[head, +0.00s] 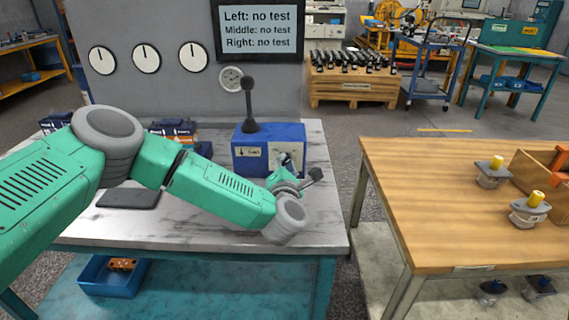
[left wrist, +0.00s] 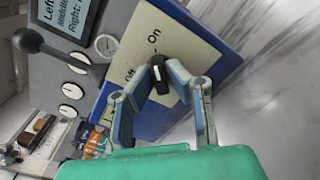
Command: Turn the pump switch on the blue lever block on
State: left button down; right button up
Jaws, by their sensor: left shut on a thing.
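The blue lever block (head: 254,141) stands on the marble-topped table, with a tall black lever (head: 250,105) upright on its top. In the left wrist view, the block's cream plate (left wrist: 180,48) carries the words "Off" and "On". The black pump switch (left wrist: 160,76) sits on that plate, between my left fingertips. My left gripper (left wrist: 160,72) is shut on the switch. In the head view, my left gripper (head: 288,165) is at the right part of the block's front face, and the wrist partly hides it. My right gripper is not in view.
A grey panel with several dials and a screen (head: 258,31) reading "no test" three times stands behind the block. A dark flat pad (head: 128,197) lies on the marble table (head: 320,215). A wooden table (head: 420,180) with pump parts stands at right, across a gap.

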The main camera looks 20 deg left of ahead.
pick_arm(q)
jog(key=c, duration=1.6)
grip_release()
jog(key=shift+w+r, duration=0.25)
jog(key=shift+r, duration=0.2)
jog(key=shift+w+d+f, duration=0.15)
jog(key=shift+d+f, duration=0.05)
jog(key=shift+f, duration=0.05)
jog(key=shift+s, duration=0.2)
jog(key=shift+s+f, duration=0.15)
jog(key=shift+s, duration=0.15)
jog(key=v, duration=1.1)
jog(key=shift+d, duration=0.2)
jog(key=shift+s, duration=0.15)
